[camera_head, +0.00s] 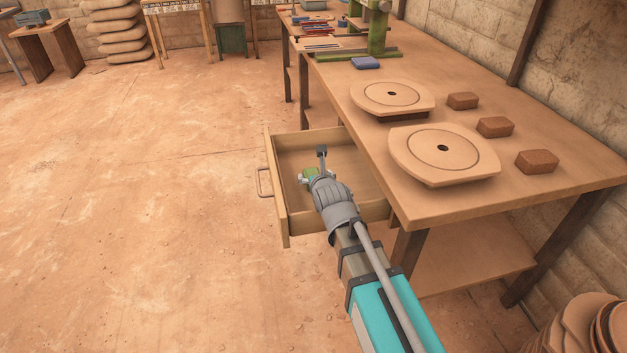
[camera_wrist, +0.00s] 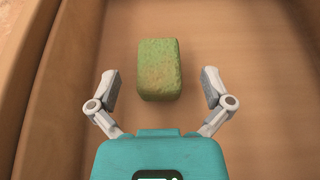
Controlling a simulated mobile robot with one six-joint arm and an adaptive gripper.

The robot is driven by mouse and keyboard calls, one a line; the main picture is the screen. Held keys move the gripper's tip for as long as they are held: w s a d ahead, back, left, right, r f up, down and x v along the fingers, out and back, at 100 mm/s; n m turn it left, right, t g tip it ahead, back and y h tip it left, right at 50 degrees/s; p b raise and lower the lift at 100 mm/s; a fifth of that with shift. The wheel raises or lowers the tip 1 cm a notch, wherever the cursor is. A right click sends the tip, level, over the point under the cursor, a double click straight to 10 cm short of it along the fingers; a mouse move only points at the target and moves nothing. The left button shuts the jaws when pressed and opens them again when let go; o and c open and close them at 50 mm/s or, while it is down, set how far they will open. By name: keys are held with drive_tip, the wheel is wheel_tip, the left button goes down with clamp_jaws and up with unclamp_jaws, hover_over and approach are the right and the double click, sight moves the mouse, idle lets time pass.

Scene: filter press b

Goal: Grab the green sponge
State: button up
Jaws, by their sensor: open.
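The green sponge (camera_wrist: 159,70) lies on the floor of the open drawer (camera_wrist: 225,50). In the wrist view it is a rounded green block with brownish patches, ahead of my gripper and roughly centred between its fingers. My gripper (camera_wrist: 160,90) is open and empty, with one finger on each side and a gap between each finger and the sponge. In the head view, my gripper (camera_head: 312,172) is over the pulled-out drawer (camera_head: 283,205), and only a small green part of the sponge (camera_head: 309,172) shows behind it.
The drawer's walls stand around the sponge, with bare drawer floor on its right in the wrist view.

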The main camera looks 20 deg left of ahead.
sight(311, 168)
drive_tip(key=shift+b+x, duration=0.85)
drive_tip(key=shift+x, duration=1.75)
drive_tip(key=shift+a+r, duration=0.1)
drive_tip(key=shift+r, duration=0.05)
drive_tip(key=c, duration=1)
